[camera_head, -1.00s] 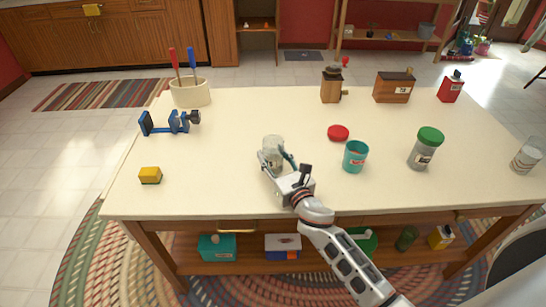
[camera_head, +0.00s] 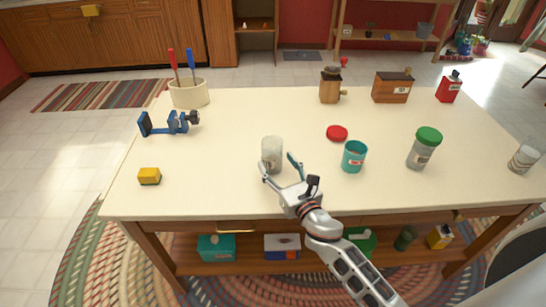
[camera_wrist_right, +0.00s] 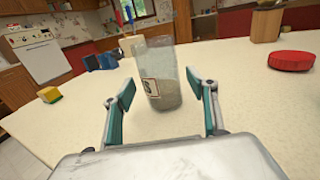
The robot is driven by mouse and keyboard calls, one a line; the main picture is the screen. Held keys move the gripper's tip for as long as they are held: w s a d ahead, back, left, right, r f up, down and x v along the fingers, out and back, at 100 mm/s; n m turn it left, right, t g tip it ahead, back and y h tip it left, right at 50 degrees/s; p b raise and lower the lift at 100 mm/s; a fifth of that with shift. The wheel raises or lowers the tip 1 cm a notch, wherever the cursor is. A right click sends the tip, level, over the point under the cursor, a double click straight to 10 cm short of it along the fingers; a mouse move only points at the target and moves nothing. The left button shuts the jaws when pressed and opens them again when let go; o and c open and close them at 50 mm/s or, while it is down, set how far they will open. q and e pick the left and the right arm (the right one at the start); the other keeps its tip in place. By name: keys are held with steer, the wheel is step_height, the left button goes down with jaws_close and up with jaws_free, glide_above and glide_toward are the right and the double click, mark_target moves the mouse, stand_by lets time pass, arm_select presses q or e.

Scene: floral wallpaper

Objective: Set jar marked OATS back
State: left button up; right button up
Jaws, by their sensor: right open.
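A lidless clear glass jar (camera_head: 272,154) with pale contents stands on the table in front of my right gripper (camera_head: 280,170). The wrist view shows this jar (camera_wrist_right: 160,78) between and beyond the open fingers (camera_wrist_right: 163,92). Its label is turned partly to the left, and I cannot read the whole word. The right gripper is open and empty, just short of the jar on its near side. A green-lidded jar (camera_head: 424,148) and a jar at the right edge (camera_head: 525,157) also have labels too small to read. My left gripper is not in view.
A teal cup (camera_head: 354,157) and a red lid (camera_head: 337,133) are right of the glass jar. A yellow block (camera_head: 149,176), a blue clamp (camera_head: 172,123) and a utensil crock (camera_head: 189,94) are on the left. A wooden box (camera_head: 391,87) is at the back.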

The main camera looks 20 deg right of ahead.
steer(key=s, duration=0.6)
steer(key=shift+s+d+f, duration=0.1)
steer(key=shift+s+d, duration=0.15)
steer(key=shift+d, duration=0.1)
steer(key=shift+s+d+b, duration=0.1)
steer(key=shift+s+b, duration=0.2)
steer(key=shift+s, duration=0.45)
